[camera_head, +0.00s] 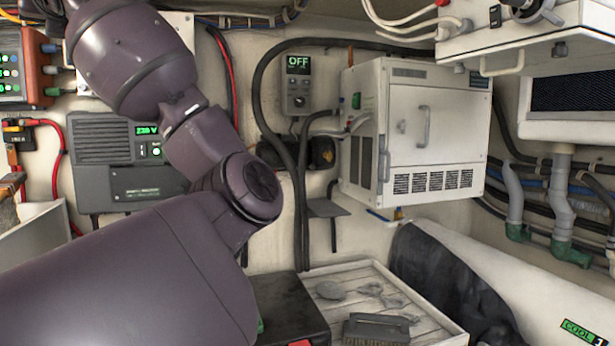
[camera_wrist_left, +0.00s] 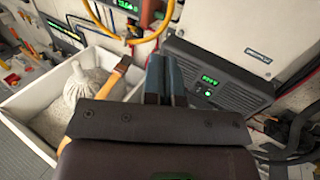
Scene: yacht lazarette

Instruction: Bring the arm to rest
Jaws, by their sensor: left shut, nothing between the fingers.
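My left arm (camera_head: 160,240) comes in from the lower left of the head view, bends at an elbow near the middle and rises to the top left. Its gripper is outside the head view. In the left wrist view my left gripper (camera_wrist_left: 166,80) shows beyond its dark body, its two blue-grey fingers shut together and empty. The fingertips are in front of or near a grey power unit (camera_wrist_left: 215,80) with a green display; the exact gap cannot be told. My right arm and gripper are in neither view.
The grey unit (camera_head: 98,140) hangs behind my arm. A white bin (camera_wrist_left: 35,125) holds a pale sack (camera_wrist_left: 90,82). A white cabinet (camera_head: 425,125), a controller reading OFF (camera_head: 298,85) and hoses line the wall. A wooden tray (camera_head: 440,325) and dark box (camera_head: 285,300) lie below.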

